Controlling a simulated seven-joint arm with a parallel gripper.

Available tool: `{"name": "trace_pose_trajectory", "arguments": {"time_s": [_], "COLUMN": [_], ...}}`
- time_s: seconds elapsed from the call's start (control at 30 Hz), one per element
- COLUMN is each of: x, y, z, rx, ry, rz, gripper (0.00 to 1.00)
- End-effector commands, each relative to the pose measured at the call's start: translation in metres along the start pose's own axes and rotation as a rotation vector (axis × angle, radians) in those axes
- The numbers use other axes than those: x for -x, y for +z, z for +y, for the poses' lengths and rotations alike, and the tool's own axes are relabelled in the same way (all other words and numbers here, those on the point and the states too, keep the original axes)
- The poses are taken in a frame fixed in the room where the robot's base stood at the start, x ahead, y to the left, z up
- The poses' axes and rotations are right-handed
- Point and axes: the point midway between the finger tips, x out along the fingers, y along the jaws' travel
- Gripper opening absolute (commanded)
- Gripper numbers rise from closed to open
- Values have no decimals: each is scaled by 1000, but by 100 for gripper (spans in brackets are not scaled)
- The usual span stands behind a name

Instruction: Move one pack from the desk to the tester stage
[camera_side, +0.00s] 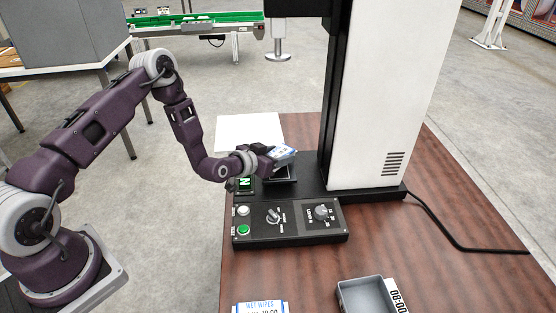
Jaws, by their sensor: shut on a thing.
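My gripper (270,159) is at the tester, at the end of my purple arm. It is shut on a small white and blue pack (284,152). The pack is tilted and sits just over the dark tester stage (281,176) at the foot of the tester column (378,100). I cannot tell whether the pack touches the stage. The fingertips are small here and partly hidden by the pack. A white and blue item marked "WET WIPES" (261,306) lies on the desk (290,272) at the bottom edge, cut off by the frame.
A control panel (290,236) with knobs and buttons stands in front of the stage. A small green display (244,185) is left of it. A grey tray (345,294) with an "08:00" card (397,296) is at front right. A white sheet (248,130) lies behind my gripper. A cable (440,227) runs right.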

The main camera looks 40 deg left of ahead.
Motion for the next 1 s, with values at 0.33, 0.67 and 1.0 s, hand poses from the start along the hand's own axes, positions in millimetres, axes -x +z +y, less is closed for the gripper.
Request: {"name": "trace_pose_trajectory", "arguments": {"time_s": [0.33, 0.67, 1.0], "x": [-6, -7, 4], "y": [14, 17, 15], "z": [0, 0, 0], "rx": [-1, 0, -1], "ry": [0, 0, 1], "rz": [2, 2, 0], "gripper": [10, 72, 72]}}
